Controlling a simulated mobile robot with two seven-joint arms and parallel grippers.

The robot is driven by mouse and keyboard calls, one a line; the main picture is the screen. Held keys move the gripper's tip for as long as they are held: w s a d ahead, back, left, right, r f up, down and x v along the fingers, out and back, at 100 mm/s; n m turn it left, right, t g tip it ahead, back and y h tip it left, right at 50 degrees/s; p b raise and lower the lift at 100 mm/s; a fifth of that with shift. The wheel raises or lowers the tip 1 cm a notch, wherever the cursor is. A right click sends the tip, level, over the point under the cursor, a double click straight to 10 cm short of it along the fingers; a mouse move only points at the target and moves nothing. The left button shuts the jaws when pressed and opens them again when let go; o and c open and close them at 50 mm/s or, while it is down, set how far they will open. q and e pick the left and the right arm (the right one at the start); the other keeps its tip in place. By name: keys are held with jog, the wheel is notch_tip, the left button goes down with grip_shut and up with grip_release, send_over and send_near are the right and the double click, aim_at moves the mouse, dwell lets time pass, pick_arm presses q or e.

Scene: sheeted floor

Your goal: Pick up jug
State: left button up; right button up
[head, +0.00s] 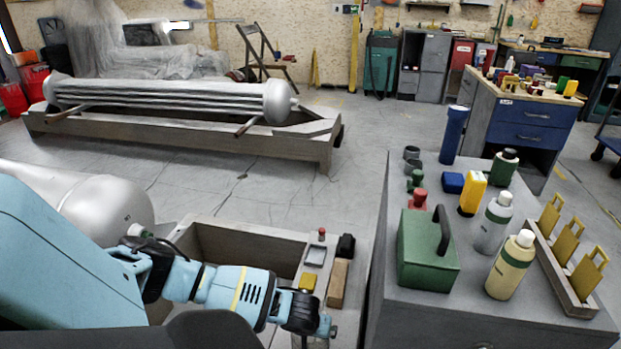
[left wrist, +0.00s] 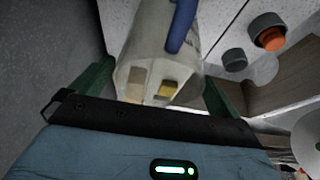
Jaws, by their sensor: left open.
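A pale, dull-white container with a blue handle-like part, which looks like the jug (left wrist: 150,60), fills the upper middle of the left wrist view. My left gripper (left wrist: 157,92) is open, with one green finger on each side of the jug's near end. I cannot tell whether the fingers touch it. In the head view my left gripper (head: 322,328) points down at the low bench at bottom centre, and the jug is mostly hidden beneath it. My right gripper is not in view.
A grey cabinet (head: 420,310) on the right holds a green box with a handle (head: 425,265), bottles and a rack of yellow padlock-shaped pieces (head: 562,245). A wooden block (head: 338,285) and small parts lie on the low bench (head: 225,222).

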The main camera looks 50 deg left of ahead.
pick_arm(q)
jog(key=b+x, duration=0.1)
jog(key=x, duration=0.3)
jog(key=shift+s+b, duration=0.1)
jog(key=shift+b, duration=0.2)
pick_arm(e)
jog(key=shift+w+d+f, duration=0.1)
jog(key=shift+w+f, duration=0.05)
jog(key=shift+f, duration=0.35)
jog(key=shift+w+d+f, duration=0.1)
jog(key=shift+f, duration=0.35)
pick_arm(q)
jog(key=shift+c, duration=0.3)
jog(key=c, duration=0.7)
jog(key=shift+c, duration=1.3)
notch_tip(320, 180, up, 10)
jog(key=p, duration=0.4)
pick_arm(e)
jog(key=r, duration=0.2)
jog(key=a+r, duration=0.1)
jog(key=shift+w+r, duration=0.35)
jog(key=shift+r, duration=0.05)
